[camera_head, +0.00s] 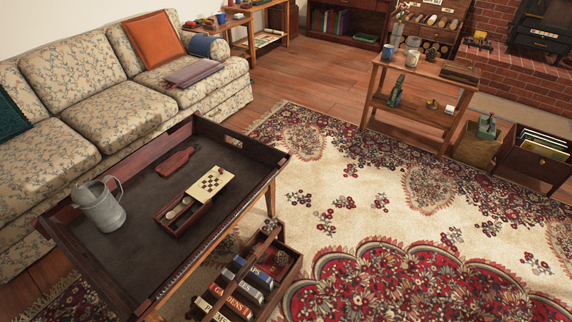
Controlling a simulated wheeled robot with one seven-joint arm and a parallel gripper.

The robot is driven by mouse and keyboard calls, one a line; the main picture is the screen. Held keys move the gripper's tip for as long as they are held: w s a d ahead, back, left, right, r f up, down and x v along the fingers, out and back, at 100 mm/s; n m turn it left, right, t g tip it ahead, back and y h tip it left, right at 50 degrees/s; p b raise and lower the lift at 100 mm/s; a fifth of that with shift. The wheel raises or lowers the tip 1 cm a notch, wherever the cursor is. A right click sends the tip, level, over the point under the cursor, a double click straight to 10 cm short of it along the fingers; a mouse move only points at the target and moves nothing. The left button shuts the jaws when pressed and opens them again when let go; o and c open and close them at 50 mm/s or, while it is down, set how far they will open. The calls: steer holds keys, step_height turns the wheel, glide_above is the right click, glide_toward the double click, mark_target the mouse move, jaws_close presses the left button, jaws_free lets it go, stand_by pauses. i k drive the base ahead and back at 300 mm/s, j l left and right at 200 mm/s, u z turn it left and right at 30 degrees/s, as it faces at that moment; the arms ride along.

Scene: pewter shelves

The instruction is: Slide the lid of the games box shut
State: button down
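The games box (181,231) is a small dark wooden box on the dark tray-topped table, right of the tray's middle. Its lid (211,183) is pale with a checkered board pattern. The lid sits toward the far right end of the box and leaves the near left part uncovered. Small light round pieces (178,209) show in that open part. A tiny reddish thing (221,170) shows at the lid's far end; I cannot tell what it is. My gripper is not in view.
The tray table (262,150) has raised walls. A grey metal watering can (100,206) stands at its left, and a dark red paddle-shaped board (174,160) lies behind the box. A wooden crate (289,255) with books is below right. The patterned rug (340,190) is largely clear.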

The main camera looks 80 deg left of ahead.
mark_target(209, 185)
steer(key=i+l+u, duration=0.1)
steer(key=i, duration=0.3)
steer(key=i+l+u, duration=0.1)
steer(key=i, duration=0.35)
steer(key=i+j+u, duration=0.15)
steer(key=i+u, duration=0.45)
steer(key=u, duration=0.2)
steer(key=i+u, duration=0.3)
steer(key=u, duration=0.15)
steer(key=i+l+u, duration=0.15)
steer(key=i+u, duration=0.4)
steer(key=u, duration=0.3)
steer(key=i+u, duration=0.2)
steer(key=u, duration=0.2)
steer(key=i+u, duration=0.15)
steer(key=u, duration=0.3)
steer(key=i+u, duration=0.15)
steer(key=u, duration=0.3)
steer(key=i+l+u, duration=0.1)
steer(key=u, duration=0.35)
steer(key=i+l+u, duration=0.25)
steer(key=u, duration=0.25)
steer(key=i+l+u, duration=0.2)
steer(key=l+u, duration=0.3)
steer(key=j, duration=0.1)
